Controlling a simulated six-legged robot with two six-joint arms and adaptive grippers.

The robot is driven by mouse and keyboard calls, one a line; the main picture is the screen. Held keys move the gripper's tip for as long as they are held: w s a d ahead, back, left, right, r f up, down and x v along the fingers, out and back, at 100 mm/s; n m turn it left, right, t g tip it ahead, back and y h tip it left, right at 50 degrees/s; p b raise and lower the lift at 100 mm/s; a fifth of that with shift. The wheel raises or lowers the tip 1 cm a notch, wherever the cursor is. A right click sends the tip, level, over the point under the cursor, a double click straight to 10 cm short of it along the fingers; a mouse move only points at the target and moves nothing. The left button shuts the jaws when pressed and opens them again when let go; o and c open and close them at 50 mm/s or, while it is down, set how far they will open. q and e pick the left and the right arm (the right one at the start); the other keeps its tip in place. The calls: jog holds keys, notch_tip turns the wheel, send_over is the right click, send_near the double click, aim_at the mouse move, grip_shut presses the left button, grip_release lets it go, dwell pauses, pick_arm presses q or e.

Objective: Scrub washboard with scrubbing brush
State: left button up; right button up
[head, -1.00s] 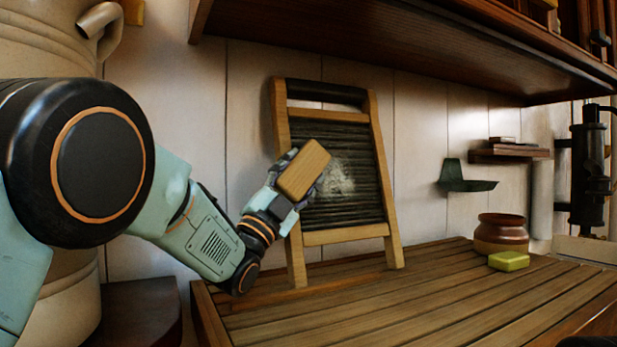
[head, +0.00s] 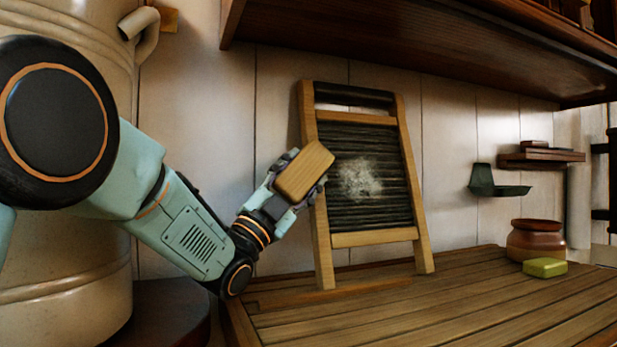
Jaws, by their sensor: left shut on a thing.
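The washboard (head: 402,183) stands upright, leaning towards the wall on the slatted wooden counter. It has a pale wooden frame and a dark ribbed panel. A whitish smudge (head: 361,179) marks the middle of the panel. My left gripper (head: 297,190) is shut on the scrubbing brush (head: 304,172), a wooden block with its back facing me. The brush is in front of the washboard's left frame post, left of the smudge. Its bristles are hidden, and I cannot tell whether it touches the washboard. My right gripper is not in view.
A brown pot (head: 534,240) and a yellow-green soap bar (head: 545,267) stand on the counter (head: 440,300) at the right. A dark green holder (head: 497,187) is on the wall. A wooden shelf (head: 420,45) overhangs above. The counter's front middle is clear.

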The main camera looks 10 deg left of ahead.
aim_at(316, 166)
pick_arm(q)
jog(key=shift+w+a+r+p, duration=0.15)
jog(key=shift+r+p, duration=0.2)
jog(key=shift+r, duration=0.5)
jog(key=shift+w+d+f, duration=0.1)
jog(key=shift+w+d, duration=0.35)
jog(key=shift+d, duration=0.2)
jog(key=shift+w+d+f, duration=0.1)
jog(key=shift+w+d, duration=0.3)
jog(key=shift+d, duration=0.2)
jog(key=w+d+p, duration=0.1)
jog(key=w+d, duration=0.3)
jog(key=d, duration=0.2)
jog(key=shift+d, duration=0.15)
jog(key=shift+d+r, duration=0.1)
